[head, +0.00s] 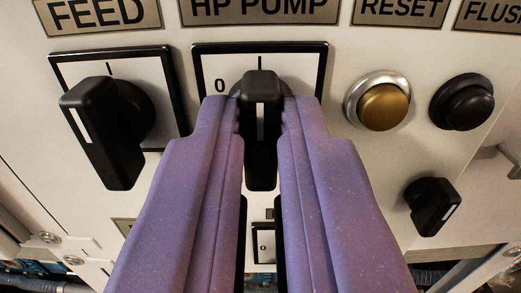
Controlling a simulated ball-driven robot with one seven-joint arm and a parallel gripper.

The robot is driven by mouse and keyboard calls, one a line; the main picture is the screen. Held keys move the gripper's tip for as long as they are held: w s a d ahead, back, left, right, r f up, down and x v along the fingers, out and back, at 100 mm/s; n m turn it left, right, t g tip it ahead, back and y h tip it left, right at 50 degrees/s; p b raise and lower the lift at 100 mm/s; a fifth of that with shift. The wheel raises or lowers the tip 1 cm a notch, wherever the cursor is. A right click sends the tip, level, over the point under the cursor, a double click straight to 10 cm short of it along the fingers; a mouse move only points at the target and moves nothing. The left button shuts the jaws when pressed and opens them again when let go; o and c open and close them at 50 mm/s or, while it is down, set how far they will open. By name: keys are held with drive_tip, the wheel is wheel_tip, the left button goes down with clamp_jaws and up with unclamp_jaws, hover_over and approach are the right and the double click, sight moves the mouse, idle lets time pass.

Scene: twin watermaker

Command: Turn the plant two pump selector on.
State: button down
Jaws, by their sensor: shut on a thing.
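The black selector knob (261,172) sits under the HP PUMP label (262,10) on a white plate with a black frame. Its white pointer line looks upright. No plant number is readable in view.
To the left is the FEED selector (103,130), its handle tilted. To the right are a brass button (383,106) under RESET, a black button (461,101) and a small black knob (433,205). Cables run along the lower left edge.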

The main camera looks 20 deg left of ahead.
drive_tip(key=c, duration=1.2)
unclamp_jaws()
drive_tip(key=shift+o, duration=0.2)
drive_tip(key=v, duration=0.7)
drive_tip(key=shift+s+p, duration=0.35)
drive_tip(key=shift+p, duration=0.1)
drive_tip(key=shift+d, duration=0.1)
